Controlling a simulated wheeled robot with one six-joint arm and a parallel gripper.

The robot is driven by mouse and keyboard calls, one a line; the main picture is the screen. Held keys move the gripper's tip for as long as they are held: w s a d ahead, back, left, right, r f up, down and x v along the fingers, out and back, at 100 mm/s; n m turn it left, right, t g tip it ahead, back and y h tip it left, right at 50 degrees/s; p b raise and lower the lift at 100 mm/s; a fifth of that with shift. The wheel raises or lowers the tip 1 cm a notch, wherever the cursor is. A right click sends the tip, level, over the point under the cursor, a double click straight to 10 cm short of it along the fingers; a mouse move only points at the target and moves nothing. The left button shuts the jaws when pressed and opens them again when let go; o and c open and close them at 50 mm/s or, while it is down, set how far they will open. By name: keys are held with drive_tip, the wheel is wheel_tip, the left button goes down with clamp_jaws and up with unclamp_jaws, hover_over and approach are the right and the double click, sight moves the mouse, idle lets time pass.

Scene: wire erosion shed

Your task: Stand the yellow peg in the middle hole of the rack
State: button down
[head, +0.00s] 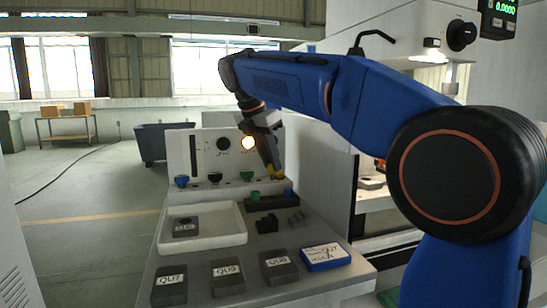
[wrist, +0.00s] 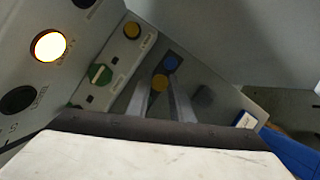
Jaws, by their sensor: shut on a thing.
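My gripper (head: 273,167) points down above the dark rack (head: 270,203), with its fingers shut on the yellow peg (head: 278,174). The yellow peg also shows between the two fingertips in the wrist view (wrist: 159,83). A green peg (head: 255,196) stands at the rack's left end and a blue peg (head: 288,191) at its right end. The blue peg shows just beyond the yellow one in the wrist view (wrist: 170,62). In the head view the yellow peg appears above the rack. The middle hole is not clearly visible.
A control panel (head: 205,155) with a lit lamp (head: 249,143) and a row of knobs stands behind the rack. A white tray (head: 235,237) holding a grey block (head: 185,227) lies left. Labelled blocks (head: 228,276) and a blue-framed card (head: 325,257) line the front edge.

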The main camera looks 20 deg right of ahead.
drive_tip(key=shift+f, duration=3.4)
drive_tip(key=c, duration=1.5)
unclamp_jaws()
drive_tip(key=v, duration=1.7)
drive_tip(key=shift+s+a+r, duration=0.1)
drive_tip(key=shift+r, duration=0.05)
